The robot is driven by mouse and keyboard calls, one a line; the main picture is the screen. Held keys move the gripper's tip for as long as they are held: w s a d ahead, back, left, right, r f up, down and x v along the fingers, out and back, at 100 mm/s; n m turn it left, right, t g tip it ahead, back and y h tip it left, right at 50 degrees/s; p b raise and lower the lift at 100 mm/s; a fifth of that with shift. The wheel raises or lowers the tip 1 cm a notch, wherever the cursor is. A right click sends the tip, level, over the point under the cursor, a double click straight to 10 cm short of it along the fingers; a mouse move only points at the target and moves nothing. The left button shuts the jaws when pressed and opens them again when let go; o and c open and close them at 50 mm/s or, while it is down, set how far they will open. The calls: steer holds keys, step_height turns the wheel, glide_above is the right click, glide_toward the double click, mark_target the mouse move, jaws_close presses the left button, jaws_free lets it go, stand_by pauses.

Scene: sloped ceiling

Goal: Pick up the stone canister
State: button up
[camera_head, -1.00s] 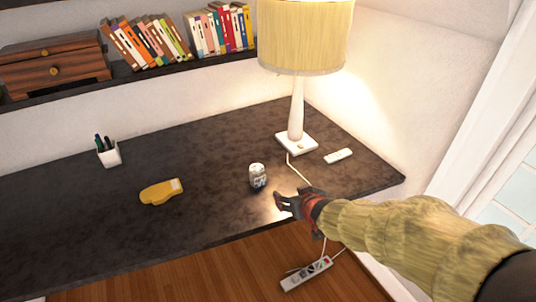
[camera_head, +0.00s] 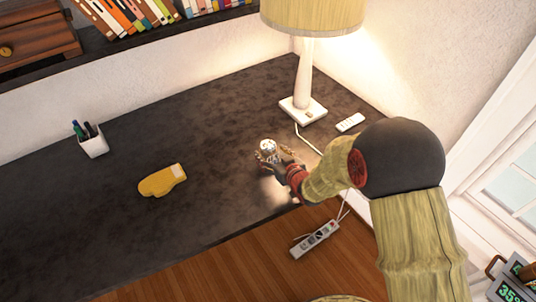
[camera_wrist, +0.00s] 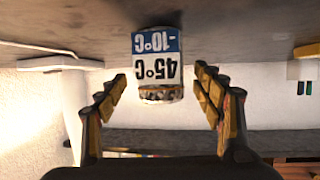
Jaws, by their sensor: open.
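The stone canister (camera_head: 268,145) is small and pale with dark markings. It stands on the dark desk (camera_head: 200,120) in front of the lamp. In the wrist view, which is upside down, the canister (camera_wrist: 157,65) shows a blue and white label with "45°C" and "-10°C". My gripper (camera_head: 270,158) is open, its fingers close to the canister on the near side. In the wrist view my gripper (camera_wrist: 160,76) has a finger on each side of the canister, with gaps left and right. I cannot tell how deep it sits between them.
A lamp (camera_head: 303,80) stands behind the canister, its cord running past on the right. A remote (camera_head: 350,122) lies to the right. A yellow mitt-shaped thing (camera_head: 162,181) and a pen cup (camera_head: 92,142) are to the left. A power strip (camera_head: 315,240) lies on the floor.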

steer(key=shift+b+x, duration=0.4)
steer(key=shift+x, duration=1.15)
steer(key=shift+s+f, duration=0.1)
steer(key=shift+c, duration=1.1)
steer(key=c, duration=1.4)
